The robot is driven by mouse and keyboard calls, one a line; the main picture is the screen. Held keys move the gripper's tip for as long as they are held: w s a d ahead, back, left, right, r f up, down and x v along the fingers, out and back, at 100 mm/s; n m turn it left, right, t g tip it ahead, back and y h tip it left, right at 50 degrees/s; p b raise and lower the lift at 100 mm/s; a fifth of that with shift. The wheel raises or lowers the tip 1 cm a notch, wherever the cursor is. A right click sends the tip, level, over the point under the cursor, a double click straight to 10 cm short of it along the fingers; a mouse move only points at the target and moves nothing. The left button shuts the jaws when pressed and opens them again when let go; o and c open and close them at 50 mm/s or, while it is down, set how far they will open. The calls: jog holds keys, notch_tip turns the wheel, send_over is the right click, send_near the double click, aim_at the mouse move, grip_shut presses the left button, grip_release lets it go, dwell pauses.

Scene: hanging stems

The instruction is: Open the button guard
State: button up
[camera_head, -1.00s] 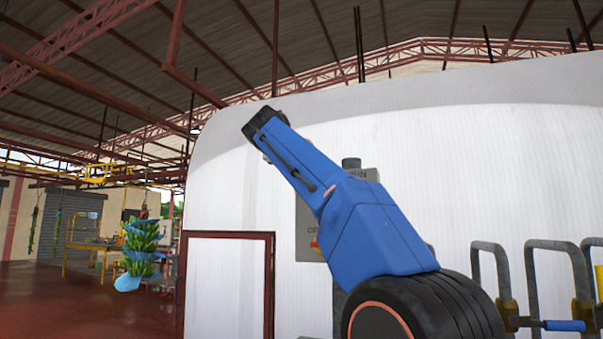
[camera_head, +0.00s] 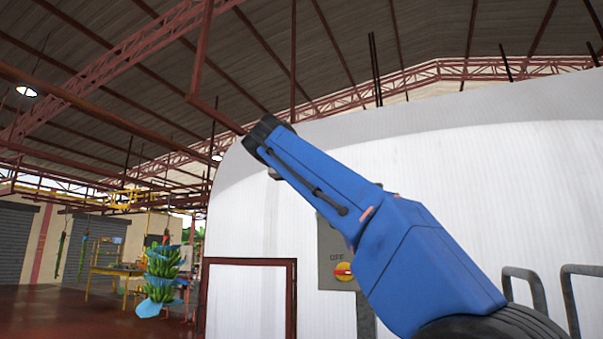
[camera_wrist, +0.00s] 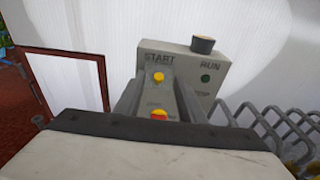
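The grey control box (camera_wrist: 217,70) carries the words START and RUN. A yellow button (camera_wrist: 158,76) sits below START, and a red and yellow knob (camera_wrist: 158,114) lies lower down. I cannot make out a separate guard over the yellow button. My gripper (camera_wrist: 158,86) points at the box, its two grey fingers apart on either side of the button column, with nothing seen between them but the box face. Contact cannot be told.
A white curved wall (camera_head: 450,180) stands behind the box. Grey metal hoops (camera_head: 570,300) stand at the right. A red door frame (camera_head: 250,262) is at the left. A hanging banana bunch (camera_head: 162,275) is farther off over the open red floor.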

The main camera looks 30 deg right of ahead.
jog(key=v, duration=0.8)
jog(key=shift+s+a, duration=0.25)
jog(key=shift+a, duration=0.05)
jog(key=shift+r, duration=0.1)
jog(key=shift+c, duration=0.2)
